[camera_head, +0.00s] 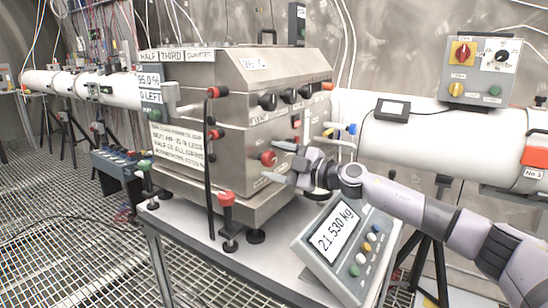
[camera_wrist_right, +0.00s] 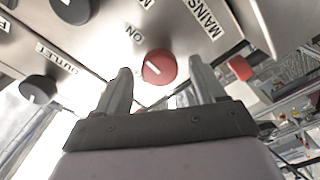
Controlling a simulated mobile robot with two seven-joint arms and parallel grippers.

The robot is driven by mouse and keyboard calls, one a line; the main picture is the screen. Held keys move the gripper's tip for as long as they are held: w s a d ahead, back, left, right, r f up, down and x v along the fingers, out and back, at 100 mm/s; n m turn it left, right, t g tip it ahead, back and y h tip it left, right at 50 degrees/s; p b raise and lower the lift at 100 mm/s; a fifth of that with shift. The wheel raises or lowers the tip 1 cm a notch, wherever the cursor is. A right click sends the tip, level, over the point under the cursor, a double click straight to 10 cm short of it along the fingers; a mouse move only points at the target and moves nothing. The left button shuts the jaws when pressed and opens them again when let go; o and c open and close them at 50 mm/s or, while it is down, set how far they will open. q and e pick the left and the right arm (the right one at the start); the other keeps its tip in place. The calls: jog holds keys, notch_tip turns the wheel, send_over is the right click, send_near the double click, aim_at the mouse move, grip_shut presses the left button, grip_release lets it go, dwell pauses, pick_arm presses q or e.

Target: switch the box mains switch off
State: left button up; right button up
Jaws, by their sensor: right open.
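The box mains switch is a red round knob (camera_head: 268,158) with a white mark, low on the right-hand face of the steel box (camera_head: 240,110). In the right wrist view the red knob (camera_wrist_right: 158,68) lies between the fingertips, with MAINS and ON lettering near it. Its white mark slants up-left, roughly towards the ON lettering. My right gripper (camera_head: 273,160) is open, its fingers on either side of the knob; it also shows in the right wrist view (camera_wrist_right: 160,75). I cannot tell whether the fingers touch the knob. My left gripper is not in view.
Black knobs (camera_head: 287,97) sit above the switch; another black knob (camera_wrist_right: 38,89) is marked OUTLET. A scale display (camera_head: 345,240) reading 21.530 kg stands below my right arm. A wall control box (camera_head: 478,75) with a red-yellow switch and a white pipe (camera_head: 400,130) are behind.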

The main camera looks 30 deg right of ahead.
jog(key=shift+w+a, duration=0.25)
jog(key=shift+w, duration=0.2)
jog(key=c, duration=1.1)
jog(key=shift+o, duration=0.2)
